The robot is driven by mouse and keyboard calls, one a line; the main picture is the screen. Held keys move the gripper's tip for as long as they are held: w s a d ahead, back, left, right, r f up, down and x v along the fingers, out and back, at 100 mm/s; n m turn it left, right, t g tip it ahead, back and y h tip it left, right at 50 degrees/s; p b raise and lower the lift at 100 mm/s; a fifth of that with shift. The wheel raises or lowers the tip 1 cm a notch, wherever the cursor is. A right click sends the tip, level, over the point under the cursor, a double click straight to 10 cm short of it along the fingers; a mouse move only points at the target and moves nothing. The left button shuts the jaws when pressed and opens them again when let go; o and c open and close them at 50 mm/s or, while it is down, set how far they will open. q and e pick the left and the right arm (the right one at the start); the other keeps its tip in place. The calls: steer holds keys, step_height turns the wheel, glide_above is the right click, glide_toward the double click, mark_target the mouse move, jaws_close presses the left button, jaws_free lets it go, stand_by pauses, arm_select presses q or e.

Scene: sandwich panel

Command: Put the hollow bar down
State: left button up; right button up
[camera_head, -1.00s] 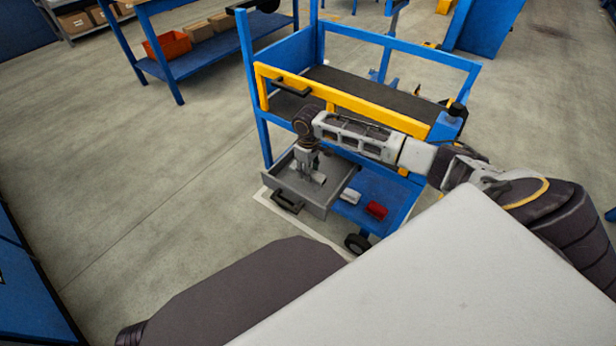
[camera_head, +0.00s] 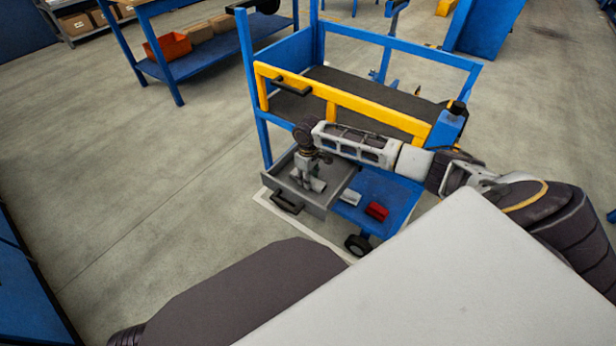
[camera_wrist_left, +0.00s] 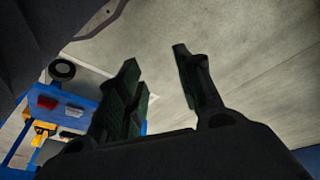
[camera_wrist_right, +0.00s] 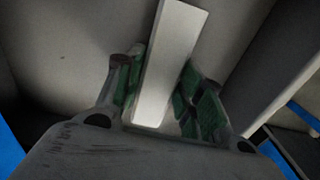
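The hollow bar (camera_wrist_right: 168,60) is a pale grey, straight, flat-sided piece. In the head view my right gripper (camera_head: 307,179) points down into the open grey drawer (camera_head: 340,181), with the bar's end (camera_head: 318,185) showing beside the fingers. The bar is low in the drawer; whether it touches the floor of it I cannot tell. My left gripper (camera_wrist_left: 165,90) is open and empty, away from the drawer.
The drawer belongs to a blue trolley (camera_head: 385,186) with a yellow rail (camera_head: 350,102). A white block (camera_head: 350,197) and a red block (camera_head: 377,211) sit on its low shelf, right of the drawer. A workbench (camera_head: 215,50) stands behind left. The floor at left is clear.

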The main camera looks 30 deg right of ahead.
steer(key=o, duration=0.3)
arm_select(q)
steer(key=shift+f, duration=0.2)
steer(key=shift+r, duration=0.15)
arm_select(e)
steer(key=shift+r, duration=0.1)
steer(key=shift+r, duration=0.3)
arm_select(q)
steer(key=shift+g+y, duration=0.3)
steer(key=shift+g, duration=0.1)
steer(key=shift+s+a+f+p, duration=0.1)
steer(key=shift+a+f+p, duration=0.1)
steer(key=shift+f+p, duration=0.5)
steer(key=shift+w+a+f+p, duration=0.15)
steer(key=shift+f+p, duration=0.35)
steer(key=shift+f, duration=0.35)
steer(key=shift+s+a+f+p, duration=0.2)
steer(key=shift+f+p, duration=0.4)
steer(key=shift+f, duration=0.2)
arm_select(e)
step_height(320, 180, up, 12)
steer(key=shift+f, duration=0.25)
arm_select(q)
steer(key=shift+s, duration=0.2)
